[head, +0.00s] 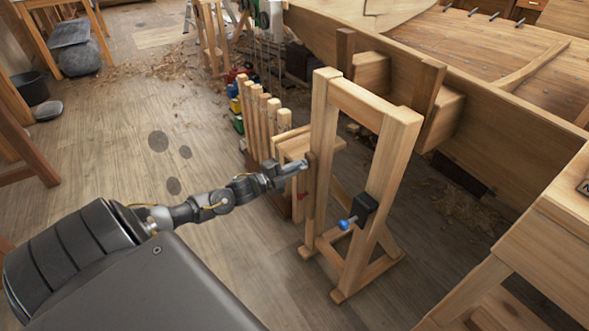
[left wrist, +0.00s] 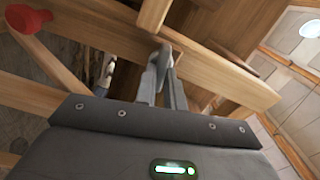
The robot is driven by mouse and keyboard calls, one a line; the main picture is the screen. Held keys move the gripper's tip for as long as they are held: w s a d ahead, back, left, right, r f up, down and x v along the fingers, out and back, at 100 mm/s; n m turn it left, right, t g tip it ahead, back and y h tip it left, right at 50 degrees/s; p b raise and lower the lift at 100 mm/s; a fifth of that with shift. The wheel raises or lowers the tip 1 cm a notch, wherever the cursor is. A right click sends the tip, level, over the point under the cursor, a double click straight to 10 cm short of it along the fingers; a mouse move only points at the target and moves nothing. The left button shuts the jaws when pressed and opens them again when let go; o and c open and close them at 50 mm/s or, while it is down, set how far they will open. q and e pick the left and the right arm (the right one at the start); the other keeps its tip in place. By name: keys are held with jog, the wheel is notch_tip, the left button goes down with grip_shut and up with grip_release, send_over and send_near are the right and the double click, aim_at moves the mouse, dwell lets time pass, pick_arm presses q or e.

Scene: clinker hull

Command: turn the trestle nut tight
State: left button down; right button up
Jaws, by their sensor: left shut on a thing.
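The wooden trestle (head: 361,100) stands upright on the floor beside the hull. A small brown round piece, which I take for the trestle nut (head: 310,160), is on its near left post. My left gripper (head: 298,166) reaches that post from the left and is shut on the nut. In the left wrist view, my left gripper's grey fingers (left wrist: 163,72) are close together against a wooden beam (left wrist: 215,72); the fingers mostly hide what lies between them. My right gripper is in neither view.
A blue knob (head: 346,223) on a black block sits on the trestle's right post. A red knob (left wrist: 28,18) shows in the left wrist view. Wooden bars (head: 265,120) stand behind the trestle; the planked hull (head: 470,80) fills the right. Floor at left is mostly free.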

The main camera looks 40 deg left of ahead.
pick_arm(q)
jog(key=shift+f, duration=0.1)
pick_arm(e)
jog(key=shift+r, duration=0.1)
pick_arm(q)
jog(key=c, duration=1.5)
grip_release()
jog(key=p+v, duration=0.1)
jog(key=v, duration=1)
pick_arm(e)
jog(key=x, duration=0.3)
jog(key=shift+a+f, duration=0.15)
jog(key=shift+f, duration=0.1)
